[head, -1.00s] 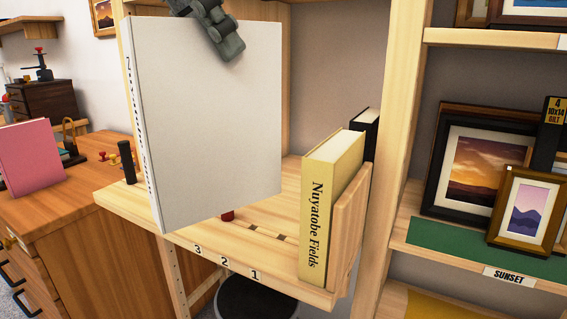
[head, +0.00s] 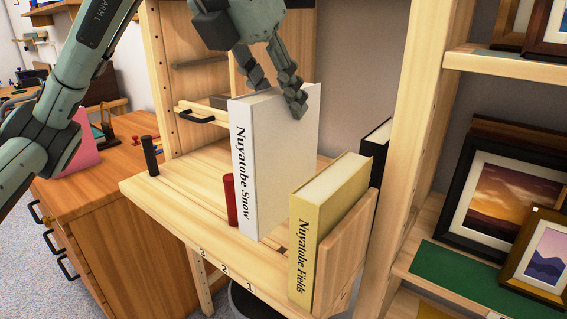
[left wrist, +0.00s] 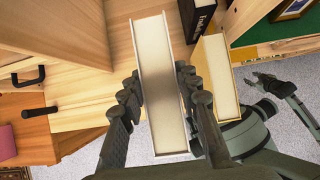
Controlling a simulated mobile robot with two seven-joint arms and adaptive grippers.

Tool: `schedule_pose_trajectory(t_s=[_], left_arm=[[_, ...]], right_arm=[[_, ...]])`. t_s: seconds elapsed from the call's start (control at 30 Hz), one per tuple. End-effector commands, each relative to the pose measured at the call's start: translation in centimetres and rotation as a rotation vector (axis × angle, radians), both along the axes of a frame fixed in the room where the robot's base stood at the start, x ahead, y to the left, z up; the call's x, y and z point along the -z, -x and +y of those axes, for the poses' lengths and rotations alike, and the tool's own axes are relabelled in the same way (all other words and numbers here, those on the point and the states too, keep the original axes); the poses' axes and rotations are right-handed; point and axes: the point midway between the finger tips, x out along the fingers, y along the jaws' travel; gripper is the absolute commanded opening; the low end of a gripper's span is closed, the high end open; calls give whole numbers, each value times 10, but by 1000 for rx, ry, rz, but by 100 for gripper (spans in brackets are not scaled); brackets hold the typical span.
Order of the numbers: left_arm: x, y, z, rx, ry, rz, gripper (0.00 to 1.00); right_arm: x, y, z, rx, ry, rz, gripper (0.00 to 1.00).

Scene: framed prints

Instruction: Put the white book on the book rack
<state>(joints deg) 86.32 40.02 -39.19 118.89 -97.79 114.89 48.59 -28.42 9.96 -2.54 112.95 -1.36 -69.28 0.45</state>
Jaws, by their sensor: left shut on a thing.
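The white book (head: 275,150), with "Nuyatobe Snow" on its spine, is upright over the wooden rack (head: 165,198), between a red peg (head: 230,200) and the yellow book (head: 330,215). Its lower edge is close to the rack board; I cannot tell whether it touches. My left gripper (head: 275,92) is shut on the upper part of the white book. The left wrist view shows its fingers on both sides of the white book (left wrist: 163,80). My right gripper (left wrist: 270,84) shows at the right of the left wrist view, its fingers apart and empty.
The yellow book leans by a wooden end piece (head: 347,245) at the rack's right. A black book (head: 376,140) stands behind it. A dark peg (head: 149,155) stands at the rack's left. Framed prints (head: 510,195) fill the right shelves. Numbers mark the rack's front edge.

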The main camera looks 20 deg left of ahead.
Motion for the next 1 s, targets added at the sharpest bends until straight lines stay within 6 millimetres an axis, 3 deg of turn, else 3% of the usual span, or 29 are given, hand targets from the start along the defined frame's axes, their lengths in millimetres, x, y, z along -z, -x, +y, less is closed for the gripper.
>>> schedule_pose_trajectory(t_s=[0.1,0.33,0.6,1.0], left_arm=[[18,0,0,-1,1,-2,0],[29,0,0,-1,2,-4,0],[64,0,0,0,1,-2,0],[68,0,0,0,2,-5,0]], right_arm=[[-2,0,-1,0,2,0,40],[-3,0,-1,2,3,0,40],[-6,0,-1,3,3,-2,40],[-5,-1,-1,3,5,-2,40]])
